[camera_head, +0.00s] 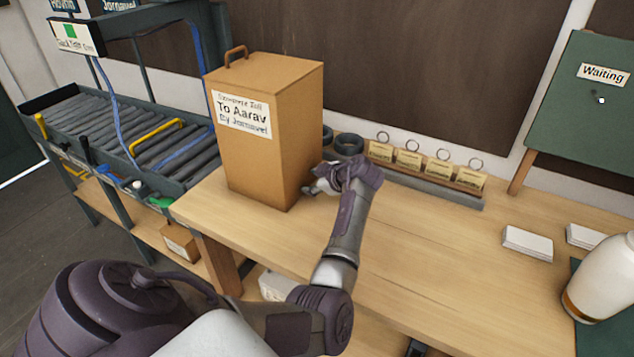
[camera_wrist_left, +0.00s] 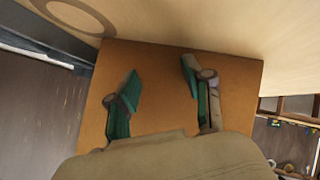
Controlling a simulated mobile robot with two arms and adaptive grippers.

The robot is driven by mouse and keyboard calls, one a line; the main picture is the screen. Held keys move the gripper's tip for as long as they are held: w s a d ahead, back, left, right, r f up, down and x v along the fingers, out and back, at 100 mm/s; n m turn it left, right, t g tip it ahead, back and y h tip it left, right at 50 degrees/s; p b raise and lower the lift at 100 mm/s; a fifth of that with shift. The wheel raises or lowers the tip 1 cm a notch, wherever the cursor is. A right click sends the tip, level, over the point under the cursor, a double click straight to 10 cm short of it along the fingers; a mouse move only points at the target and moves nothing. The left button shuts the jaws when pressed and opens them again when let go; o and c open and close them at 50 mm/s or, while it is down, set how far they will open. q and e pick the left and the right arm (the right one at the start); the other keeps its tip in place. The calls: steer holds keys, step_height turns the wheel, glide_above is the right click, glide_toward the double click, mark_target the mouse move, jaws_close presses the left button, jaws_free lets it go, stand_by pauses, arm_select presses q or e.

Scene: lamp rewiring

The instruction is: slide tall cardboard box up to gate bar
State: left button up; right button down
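The tall cardboard box (camera_head: 262,165) stands upright on the left end of the wooden bench, with a brown handle on top and a label reading "To Aarav". My left gripper (camera_head: 318,187) is low at the box's right side. In the left wrist view its two green-padded fingers (camera_wrist_left: 160,72) are spread apart in front of a flat brown face of the box (camera_wrist_left: 240,100). I cannot tell whether they touch it. A yellow bar (camera_head: 156,135) lies over the rollers left of the box; I cannot tell whether it is the gate bar. My right gripper is not in view.
A roller conveyor (camera_head: 90,118) with a dark frame stands left of the bench (camera_head: 420,260). Dark rings (camera_head: 349,144) and a rack of tagged rings (camera_head: 425,165) are behind my left gripper. A white jar (camera_head: 605,275) stands far right. The bench middle is clear.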

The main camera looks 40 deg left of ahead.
arm_select(q)
steer(key=shift+a, duration=0.1)
steer(key=shift+s+a+b, duration=0.2)
steer(key=shift+s+a, duration=0.05)
steer(key=shift+a, duration=0.8)
steer(key=shift+s+a+b, duration=0.25)
steer(key=shift+a, duration=0.8)
steer(key=shift+s+a+b, duration=0.2)
steer(key=shift+s+a, duration=0.05)
steer(key=shift+a, duration=0.8)
steer(key=shift+s+a+b, duration=0.25)
steer(key=shift+a, duration=0.8)
steer(key=shift+s+a+b, duration=0.25)
steer(key=shift+a+b, duration=0.05)
steer(key=shift+a, duration=0.75)
steer(key=shift+s+a+b, duration=0.25)
steer(key=shift+a, duration=0.8)
steer(key=a+b, duration=0.1)
steer(key=a, duration=0.1)
steer(key=s+a+b, duration=0.1)
steer(key=a, duration=0.2)
steer(key=shift+s+a+f, duration=0.1)
steer(key=shift+s+a, duration=0.2)
steer(key=shift+a, duration=0.35)
